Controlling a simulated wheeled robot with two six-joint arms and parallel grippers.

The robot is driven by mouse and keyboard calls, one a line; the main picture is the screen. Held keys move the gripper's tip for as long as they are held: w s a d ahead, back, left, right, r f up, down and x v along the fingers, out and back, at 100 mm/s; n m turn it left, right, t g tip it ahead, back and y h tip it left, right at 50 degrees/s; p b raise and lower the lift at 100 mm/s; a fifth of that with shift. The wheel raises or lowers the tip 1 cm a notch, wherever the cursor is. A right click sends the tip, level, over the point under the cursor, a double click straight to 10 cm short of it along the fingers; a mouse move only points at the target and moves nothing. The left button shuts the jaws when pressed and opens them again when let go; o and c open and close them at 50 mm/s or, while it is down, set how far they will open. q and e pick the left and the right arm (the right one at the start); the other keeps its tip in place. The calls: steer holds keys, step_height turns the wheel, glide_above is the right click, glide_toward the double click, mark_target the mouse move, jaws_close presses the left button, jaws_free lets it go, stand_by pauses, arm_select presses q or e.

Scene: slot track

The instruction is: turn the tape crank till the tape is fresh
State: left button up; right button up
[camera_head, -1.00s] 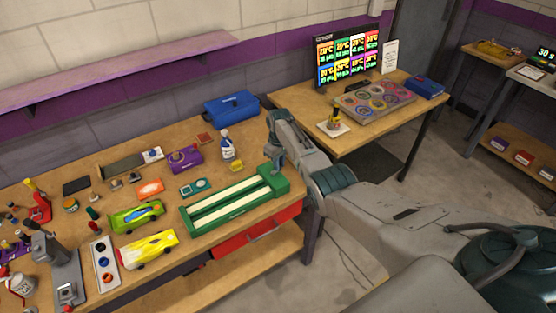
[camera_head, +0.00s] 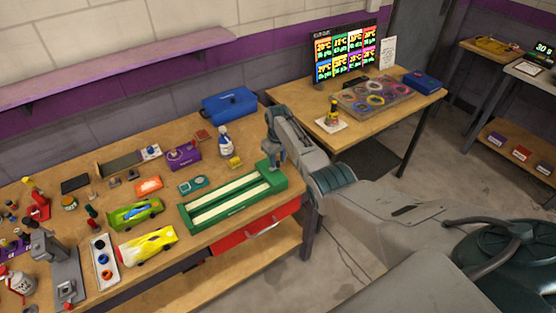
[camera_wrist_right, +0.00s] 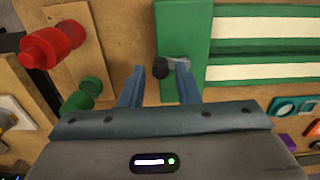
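The tape device (camera_head: 232,205) is a long green frame with two pale tape strips, on the front right part of the workbench. Its green end block (camera_wrist_right: 183,55) carries a crank with a grey arm and a dark knob (camera_wrist_right: 160,68). My right gripper (camera_head: 272,163) is over that end block, pointing down. In the right wrist view my right gripper (camera_wrist_right: 160,71) is open, its two blue fingers apart with the dark knob between their tips. I see no contact on the knob. The crank is hidden by my gripper in the head view. My left gripper is not in view.
Red (camera_wrist_right: 52,45) and green (camera_wrist_right: 82,97) knobbed parts lie near my right gripper.

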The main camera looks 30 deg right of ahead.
mark_target(278, 162)
steer(key=shift+o, duration=0.6)
steer(key=shift+s, duration=0.1)
step_height(278, 162, up, 11)
steer(key=b, duration=0.3)
steer(key=shift+f, duration=0.15)
